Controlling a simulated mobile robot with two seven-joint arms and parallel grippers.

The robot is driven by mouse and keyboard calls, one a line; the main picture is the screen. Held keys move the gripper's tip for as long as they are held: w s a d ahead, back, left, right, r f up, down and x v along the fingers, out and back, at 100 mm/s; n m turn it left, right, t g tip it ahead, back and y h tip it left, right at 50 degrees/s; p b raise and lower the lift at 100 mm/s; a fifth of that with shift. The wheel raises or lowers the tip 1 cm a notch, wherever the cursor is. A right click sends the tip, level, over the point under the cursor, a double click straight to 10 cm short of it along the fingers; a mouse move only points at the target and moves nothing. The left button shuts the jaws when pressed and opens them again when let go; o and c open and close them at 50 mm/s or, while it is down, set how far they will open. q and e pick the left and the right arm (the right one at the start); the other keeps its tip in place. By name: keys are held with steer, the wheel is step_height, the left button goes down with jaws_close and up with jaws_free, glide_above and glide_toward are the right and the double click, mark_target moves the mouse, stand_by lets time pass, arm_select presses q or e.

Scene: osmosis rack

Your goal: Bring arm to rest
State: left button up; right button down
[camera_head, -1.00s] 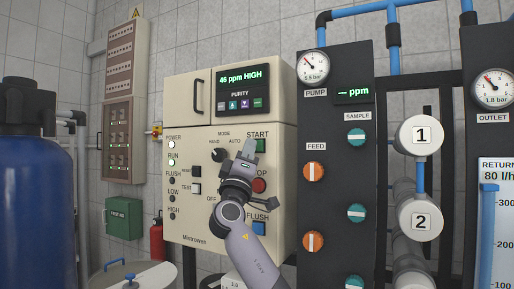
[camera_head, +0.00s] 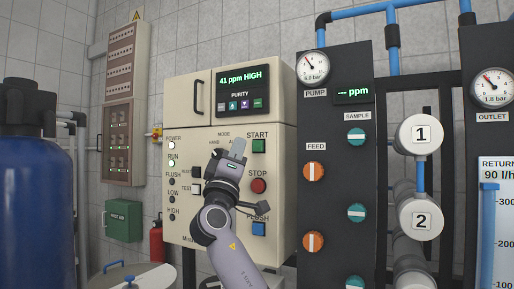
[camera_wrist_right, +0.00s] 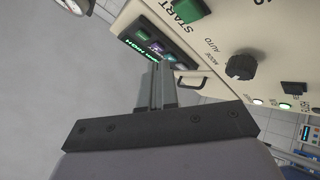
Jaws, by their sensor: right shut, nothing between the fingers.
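My right gripper (camera_head: 238,148) is shut and empty. It stands in front of the cream control box (camera_head: 190,92) and covers part of the MODE knob area. In the right wrist view its closed fingers (camera_wrist_right: 156,82) point towards the box's display. The green START button (camera_head: 259,146) and red STOP button (camera_head: 259,186) show just right of the gripper. In the right wrist view the START button (camera_wrist_right: 190,10) and the black MODE knob (camera_wrist_right: 241,67) are apart from the fingers. The display reads 41 ppm HIGH. POWER and RUN lamps are lit. My left gripper is out of view.
A dark panel (camera_head: 335,120) with orange and teal valve knobs stands right of the box. White cylinders (camera_head: 420,134) marked 1 and 2 are farther right. A large blue tank (camera_head: 35,200) stands at the left. A white lidded drum (camera_head: 140,276) is below.

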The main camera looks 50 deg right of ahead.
steer(key=shift+f, duration=0.1)
stand_by(0.6)
steer(key=w+a+f+n+t+y+p, duration=0.1)
steer(key=w+a+f+n+t+y, duration=0.3)
steer(key=f, duration=0.6)
steer(key=w+a+f+n+y, duration=0.1)
steer(key=f+n+y, duration=0.1)
steer(key=f+y, duration=0.6)
steer(key=w+a+f+n+t+y+p, duration=0.1)
steer(key=w+a+f+n+t+y, duration=0.15)
steer(key=f, duration=0.95)
steer(key=s+a+f+g+y+p, duration=0.1)
steer(key=s+a+f+g+y, duration=0.15)
steer(key=f, duration=0.65)
steer(key=s+a+f+g+y, duration=0.1)
steer(key=s+a+f+y, duration=0.25)
steer(key=f, duration=0.45)
steer(key=s+a+f+m+g+y, duration=0.1)
steer(key=s+a+f+m, duration=0.1)
steer(key=s+f, duration=0.3)
steer(key=s+a+f+m+g+y+p, duration=0.1)
steer(key=s+a+f, duration=0.4)
steer(key=s, duration=0.7)
steer(key=s+a+f+m+g+y+p, duration=0.1)
steer(key=s+a+f+m+g+y, duration=0.2)
steer(key=s+f, duration=0.4)
steer(key=shift+s+a, duration=0.35)
steer(key=shift+s, duration=0.55)
steer(key=shift+y, duration=0.25)
